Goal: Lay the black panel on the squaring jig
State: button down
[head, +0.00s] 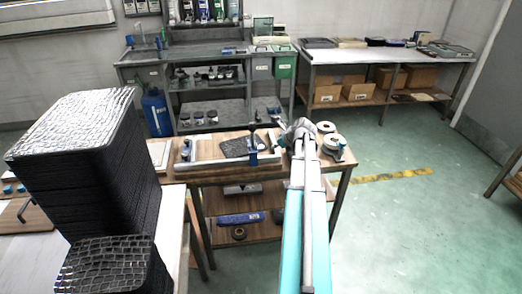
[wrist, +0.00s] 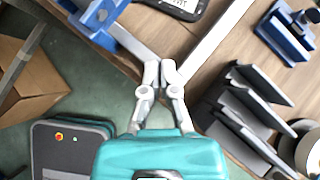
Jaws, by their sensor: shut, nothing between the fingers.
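A dark panel (head: 238,147) lies on the squaring jig, beside the blue clamp (head: 252,158). The jig's pale front rail (head: 205,165) runs along the front of the wooden bench. In the wrist view, part of a black item with a white label (wrist: 180,8) shows at the top edge; I cannot tell if it is the same panel. The jig's pale rails (wrist: 212,45) meet near my fingertips. My gripper (wrist: 161,68) is shut and empty, apart from the panel. In the head view my gripper (head: 299,127) is at the jig's right end, its fingers hard to make out.
Tall stacks of black trays (head: 95,165) stand at the left on a white table. Tape rolls (head: 328,134) lie right of my gripper. In the wrist view, dark angled plates (wrist: 245,105) and a blue fixture (wrist: 287,32) stand close by on the right.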

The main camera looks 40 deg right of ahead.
aim_at(261, 148)
jog(key=shift+s+d+r+m, duration=0.1)
jog(key=shift+s+d+m, duration=0.1)
jog(key=shift+d+m, duration=0.9)
jog(key=shift+d+n, duration=0.25)
jog(key=shift+n, duration=0.05)
jog(key=shift+w+a, duration=0.1)
jog(key=shift+w, duration=0.05)
jog(key=shift+w+f, duration=0.1)
jog(key=shift+f, duration=0.1)
jog(key=b+x, duration=0.7)
jog(key=x, duration=0.2)
jog(key=shift+w, duration=0.35)
jog(key=shift+w, duration=1.2)
